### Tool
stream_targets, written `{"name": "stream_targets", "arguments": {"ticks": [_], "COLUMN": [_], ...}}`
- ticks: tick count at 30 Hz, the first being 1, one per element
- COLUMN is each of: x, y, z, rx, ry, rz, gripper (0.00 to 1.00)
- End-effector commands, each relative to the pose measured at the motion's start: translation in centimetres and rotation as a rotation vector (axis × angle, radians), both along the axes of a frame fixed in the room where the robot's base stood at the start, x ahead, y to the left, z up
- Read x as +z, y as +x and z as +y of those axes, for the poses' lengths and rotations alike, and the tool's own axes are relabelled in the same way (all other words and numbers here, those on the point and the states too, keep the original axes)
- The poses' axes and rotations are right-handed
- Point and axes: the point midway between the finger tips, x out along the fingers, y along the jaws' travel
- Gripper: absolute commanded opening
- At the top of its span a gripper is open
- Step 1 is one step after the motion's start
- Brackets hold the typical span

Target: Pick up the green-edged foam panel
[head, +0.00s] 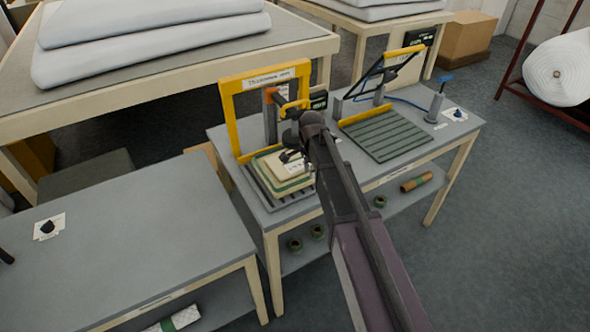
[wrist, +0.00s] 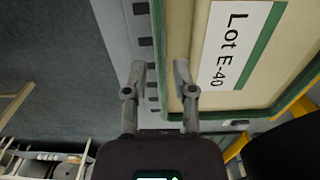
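The foam panel (head: 272,166) is a cream slab with green edging. It lies on a slotted grey plate (head: 262,188) under a yellow frame, partly hidden by my arm. In the wrist view the panel (wrist: 195,15) fills the upper right, with a white "Lot E-40" label (wrist: 228,45) and a green strip beside it. My gripper (wrist: 159,70) is open, its fingers apart with nothing held between them. The right finger overlaps the panel's left border in the picture; the left finger is outside it. I cannot tell whether either finger touches the panel.
The yellow frame (head: 228,112) stands around the panel's plate. A green slatted plate (head: 385,134) and a grey post (head: 436,104) are to the right on the same table. A mostly bare grey table (head: 130,240) is at left. Rolls lie on the lower shelf.

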Motion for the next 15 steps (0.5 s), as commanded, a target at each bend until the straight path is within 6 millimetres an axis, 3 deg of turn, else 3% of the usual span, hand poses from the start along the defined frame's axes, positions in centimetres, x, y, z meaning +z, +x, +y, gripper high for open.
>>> {"name": "stream_targets", "arguments": {"ticks": [6, 15], "x": [-1.9, -2.3], "y": [0.0, 0.0], "z": [0.0, 0.0], "rx": [0.0, 0.0], "ry": [0.0, 0.0], "rz": [0.0, 0.0], "gripper": [0.34, 0.34]}}
